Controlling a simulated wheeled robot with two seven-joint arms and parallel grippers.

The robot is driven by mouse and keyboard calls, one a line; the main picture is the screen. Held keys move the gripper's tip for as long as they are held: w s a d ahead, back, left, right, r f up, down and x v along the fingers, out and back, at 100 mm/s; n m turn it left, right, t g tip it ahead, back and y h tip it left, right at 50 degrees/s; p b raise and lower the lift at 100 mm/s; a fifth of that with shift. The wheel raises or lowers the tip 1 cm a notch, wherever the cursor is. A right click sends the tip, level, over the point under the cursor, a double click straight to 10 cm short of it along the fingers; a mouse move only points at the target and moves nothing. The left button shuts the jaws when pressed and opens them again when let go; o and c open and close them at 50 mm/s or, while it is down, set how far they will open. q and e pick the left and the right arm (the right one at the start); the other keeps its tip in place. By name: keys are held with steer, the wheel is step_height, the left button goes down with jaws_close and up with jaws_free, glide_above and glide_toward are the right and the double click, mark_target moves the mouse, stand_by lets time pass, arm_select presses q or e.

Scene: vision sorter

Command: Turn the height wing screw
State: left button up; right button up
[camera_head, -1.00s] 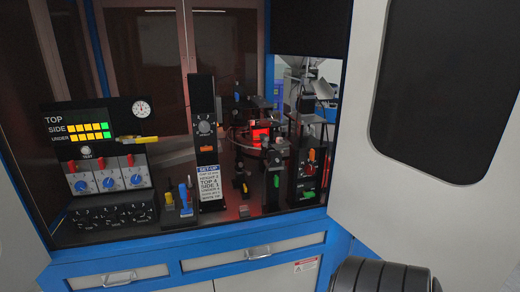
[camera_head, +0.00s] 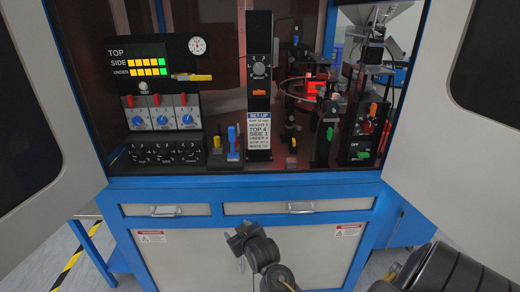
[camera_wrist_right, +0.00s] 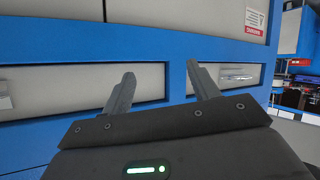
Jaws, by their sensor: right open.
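A tall black post (camera_head: 259,130) stands upright in the machine's open cabinet in the head view. It carries a round grey dial (camera_head: 259,69) with a small label, and a small orange part (camera_head: 259,92) below it. I cannot tell for sure which part is the height wing screw. My right gripper (camera_head: 240,236) is in front of the cabinet's lower doors, well below the post and apart from it. In the right wrist view its two fingers (camera_wrist_right: 162,82) are spread and empty, facing the blue and grey drawer front. My left gripper is not in view.
A white set-up card (camera_head: 259,129) is on the post. Left of it is a panel with gauges and knobs (camera_head: 157,120). Small posts with coloured tops stand around it. Right is a switch box (camera_head: 363,145). An open cabinet door (camera_head: 450,125) flanks the right side.

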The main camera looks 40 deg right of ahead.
step_height(320, 180, up, 13)
steer(key=d+m+t+h+b, duration=0.1)
steer(key=d+t+b, duration=0.1)
steer(key=d+t, duration=0.1)
steer(key=m+t+h, duration=0.2)
steer(key=m+h, duration=0.5)
steer(key=h, duration=0.3)
glide_toward(259, 94)
steer(key=p+x, duration=0.3)
steer(key=x, duration=0.5)
steer(key=shift+w+d+r, duration=0.15)
steer(key=shift+w+d, duration=0.05)
steer(key=shift+d, duration=0.05)
steer(key=shift+w+d, duration=0.25)
steer(key=shift+w, duration=0.1)
steer(key=shift+r, duration=0.1)
steer(key=c, duration=1)
